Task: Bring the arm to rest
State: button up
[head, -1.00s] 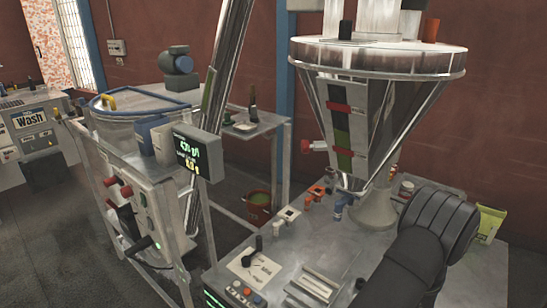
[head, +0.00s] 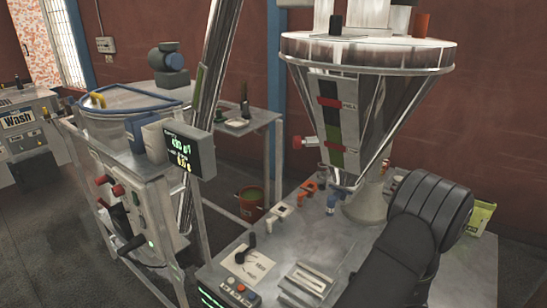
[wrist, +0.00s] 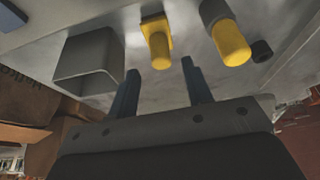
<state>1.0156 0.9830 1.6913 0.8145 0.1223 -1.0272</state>
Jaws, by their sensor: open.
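My arm (head: 420,225), dark and rounded, reaches up from the bottom right in the head view, in front of the filler's metal table. My gripper's fingers do not show in that view. In the wrist view my gripper (wrist: 160,88) has its two dark blue fingers apart with nothing between them. Beyond the fingers is a pale metal surface with a yellow-capped part (wrist: 157,48), a second yellow part (wrist: 230,42) and a grey open box shape (wrist: 88,62). I cannot tell whether the fingers touch anything.
The filler's steel hopper (head: 365,95) stands over the metal table (head: 330,245), close to my arm. A black lever (head: 245,250) and buttons sit at its front. A display (head: 190,150) and a drum machine stand left. A red bucket (head: 251,203) is on the floor.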

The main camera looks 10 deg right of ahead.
jog(key=x, duration=0.6)
jog(key=shift+w+d+f, duration=0.1)
jog(key=shift+f, duration=0.2)
jog(key=shift+r, duration=1.4)
notch_tip(320, 180, up, 8)
jog(key=shift+w+f, duration=0.15)
jog(key=shift+w, duration=0.05)
jog(key=w+a+r+n, duration=0.1)
jog(key=w+a+r, duration=0.3)
jog(key=w+a, duration=0.3)
jog(key=w+a+r+n+y, duration=0.1)
jog(key=w+a+r, duration=0.3)
jog(key=w+a, duration=0.3)
jog(key=w+a+r+n, duration=0.1)
jog(key=w+a+r, duration=0.3)
jog(key=a, duration=1)
jog(key=w, duration=0.3)
jog(key=shift+r+n+t, duration=0.2)
jog(key=shift+n+t, duration=0.2)
